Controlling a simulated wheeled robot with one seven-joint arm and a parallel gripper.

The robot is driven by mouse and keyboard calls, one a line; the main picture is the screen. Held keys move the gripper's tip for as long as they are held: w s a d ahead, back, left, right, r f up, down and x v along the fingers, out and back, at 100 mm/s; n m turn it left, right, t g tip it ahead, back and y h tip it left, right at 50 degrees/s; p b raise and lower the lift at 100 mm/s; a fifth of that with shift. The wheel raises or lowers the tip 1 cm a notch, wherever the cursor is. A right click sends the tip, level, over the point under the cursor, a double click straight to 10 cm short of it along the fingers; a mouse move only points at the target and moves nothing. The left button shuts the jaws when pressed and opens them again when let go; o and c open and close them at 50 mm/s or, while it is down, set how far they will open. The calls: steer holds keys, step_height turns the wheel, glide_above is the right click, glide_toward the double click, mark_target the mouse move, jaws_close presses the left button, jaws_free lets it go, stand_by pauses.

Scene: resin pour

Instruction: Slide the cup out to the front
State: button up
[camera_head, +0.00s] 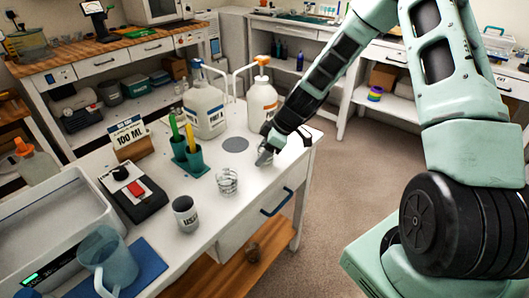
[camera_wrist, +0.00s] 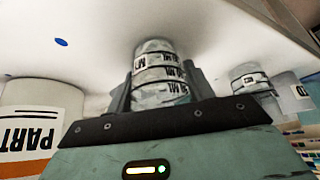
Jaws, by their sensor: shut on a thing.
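My gripper (camera_head: 264,155) is low over the right end of the white table, to the right of a grey disc on it. In the wrist view my gripper (camera_wrist: 160,92) is shut on a clear cup (camera_wrist: 160,62) with black ML markings, one finger on each side. In the head view this cup is mostly hidden by the gripper. A second clear cup (camera_head: 228,181) with similar markings stands nearer the front of the table. A clear marked cup (camera_wrist: 250,82) also shows to the right in the wrist view. I cannot tell whether the held cup touches the table.
A jug with an orange pump (camera_head: 262,102) stands close behind my gripper, beside a white jug (camera_head: 204,110). The table's right edge is close.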

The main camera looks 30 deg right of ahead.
steer(key=o, duration=1)
steer(key=shift+o, duration=0.2)
steer(key=v, duration=1.7)
steer(key=shift+r, duration=0.2)
steer(key=s+a+r+g+h, duration=0.15)
steer(key=s+a, duration=0.25)
steer(key=a, duration=0.5)
steer(key=s+a+g, duration=0.2)
steer(key=s+a, duration=0.2)
steer(key=a, duration=0.4)
steer(key=s+a+r+m+h, duration=0.1)
steer(key=s+a, duration=0.3)
steer(key=s, duration=0.5)
steer(key=s+a+r+m+h+p, duration=0.1)
steer(key=s+a+m, duration=0.1)
steer(key=s+a, duration=0.3)
steer(key=s, duration=0.4)
steer(key=shift+h+p, duration=0.3)
steer(key=shift+h, duration=0.05)
